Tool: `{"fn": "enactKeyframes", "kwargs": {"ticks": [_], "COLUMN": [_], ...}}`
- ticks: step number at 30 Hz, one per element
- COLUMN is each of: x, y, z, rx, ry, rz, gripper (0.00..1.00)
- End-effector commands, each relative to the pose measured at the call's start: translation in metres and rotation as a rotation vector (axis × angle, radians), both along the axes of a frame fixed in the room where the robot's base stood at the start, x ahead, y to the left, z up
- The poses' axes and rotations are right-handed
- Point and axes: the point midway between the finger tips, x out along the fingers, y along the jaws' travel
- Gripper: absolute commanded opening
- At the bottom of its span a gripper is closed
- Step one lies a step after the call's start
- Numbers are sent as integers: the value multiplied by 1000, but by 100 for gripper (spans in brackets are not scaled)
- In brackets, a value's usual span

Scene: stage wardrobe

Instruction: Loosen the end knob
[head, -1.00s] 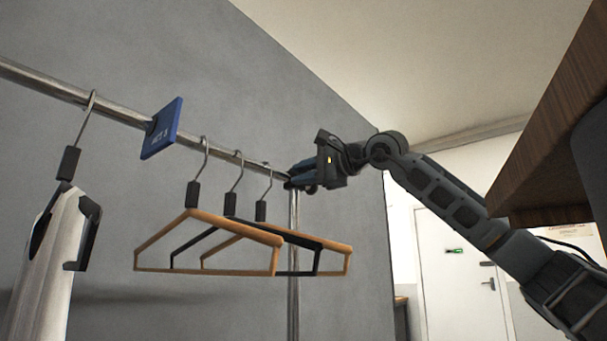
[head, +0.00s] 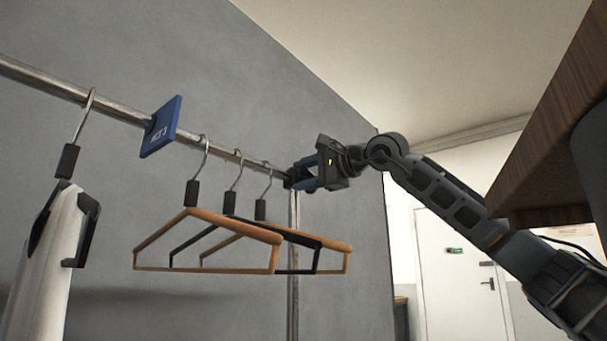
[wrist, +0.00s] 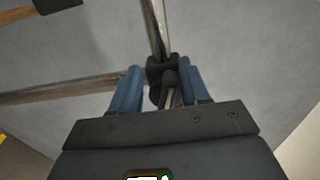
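The dark end knob (wrist: 170,79) sits at the corner fitting (wrist: 158,65) where the clothes rail (wrist: 60,90) meets the upright post (wrist: 158,25). In the wrist view, my gripper (wrist: 162,76) has its two blue fingers apart, one on each side of the knob, and gaps seem to show between fingers and knob. In the head view, my gripper (head: 302,174) is at the right end of the rail (head: 60,85), just beyond the hangers. There the knob is too small and dark to make out clearly.
Several hangers hang on the rail: bare ones (head: 280,240) near my gripper, and one with a white garment (head: 50,260) at the left. A blue sign (head: 160,126) is on the rail. A wooden board (head: 555,130) juts in at the right. A grey wall (head: 270,80) stands behind.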

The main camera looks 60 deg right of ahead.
Motion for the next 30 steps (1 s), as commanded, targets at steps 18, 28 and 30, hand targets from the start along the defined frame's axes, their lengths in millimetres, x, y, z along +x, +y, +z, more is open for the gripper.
{"fn": "enactKeyframes", "kwargs": {"ticks": [18, 28, 30], "x": [-50, -76, -76], "y": [14, 20, 20], "z": [1, 1, 1], "rx": [-3, -1, -1], "ry": [-3, -2, -2], "rz": [3, 4, 4], "gripper": [46, 46, 46]}}
